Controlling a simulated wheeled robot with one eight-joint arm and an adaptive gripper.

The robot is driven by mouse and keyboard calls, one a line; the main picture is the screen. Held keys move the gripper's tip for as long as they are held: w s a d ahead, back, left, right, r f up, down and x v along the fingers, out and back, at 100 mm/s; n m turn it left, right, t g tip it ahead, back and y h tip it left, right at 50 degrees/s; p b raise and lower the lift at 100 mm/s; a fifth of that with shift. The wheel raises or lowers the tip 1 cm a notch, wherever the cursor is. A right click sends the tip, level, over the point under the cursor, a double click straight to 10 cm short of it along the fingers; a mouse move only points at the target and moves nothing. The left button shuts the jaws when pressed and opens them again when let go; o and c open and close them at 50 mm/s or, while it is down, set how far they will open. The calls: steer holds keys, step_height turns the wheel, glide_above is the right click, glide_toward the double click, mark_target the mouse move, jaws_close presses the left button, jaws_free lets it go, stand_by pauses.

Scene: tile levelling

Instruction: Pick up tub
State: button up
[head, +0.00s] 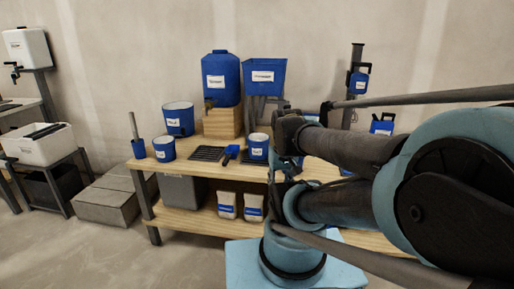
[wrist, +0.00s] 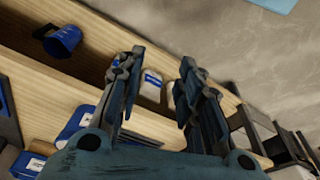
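Several blue tubs with white labels stand on the wooden bench in the head view. A small one (head: 164,150) is at the left, a larger one (head: 178,119) is behind it, and another (head: 258,147) is near the middle. I cannot tell which one is the task's tub. In the wrist view, my gripper (wrist: 161,60) is open with nothing between its fingers. A blue handled vessel (wrist: 64,40) lies to the left of the fingers there. In the head view my arm covers the right part of the bench.
The bench (head: 205,170) also holds a tall blue tank (head: 221,80), a blue hopper (head: 265,76), a dark grate (head: 207,154) and a blue scoop (head: 230,153). Two white-and-blue bags (head: 227,206) stand on the lower shelf. Grey blocks (head: 104,200) lie on the floor at the left.

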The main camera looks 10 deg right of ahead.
steer(key=shift+w, duration=0.35)
steer(key=shift+o, duration=0.3)
steer(key=o, duration=0.4)
steer(key=shift+s+r, duration=0.15)
steer(key=shift+s, duration=0.05)
steer(key=o, duration=0.5)
steer(key=shift+r, duration=0.35)
steer(key=o, duration=0.6)
steer(key=w+r+m, duration=0.1)
steer(key=w+m, duration=0.1)
steer(key=w+r+m, duration=0.2)
steer(key=w, duration=0.1)
steer(key=w+a+r+m, duration=0.1)
steer(key=w+m, duration=0.1)
steer(key=w, duration=0.1)
steer(key=shift+r+y, duration=0.35)
steer(key=shift+y, duration=0.05)
steer(key=shift+o, duration=0.2)
steer(key=m+y, duration=0.3)
steer(key=m, duration=1.7)
glide_above(258, 148)
steer(key=w+d, duration=0.3)
steer(key=d, duration=0.2)
step_height(258, 148, down, 3)
steer(key=shift+t, duration=0.3)
steer(key=shift+s+x, duration=0.15)
steer(key=shift+x, duration=2.75)
steer(key=shift+s+x, duration=0.15)
steer(key=shift+x, duration=2.7)
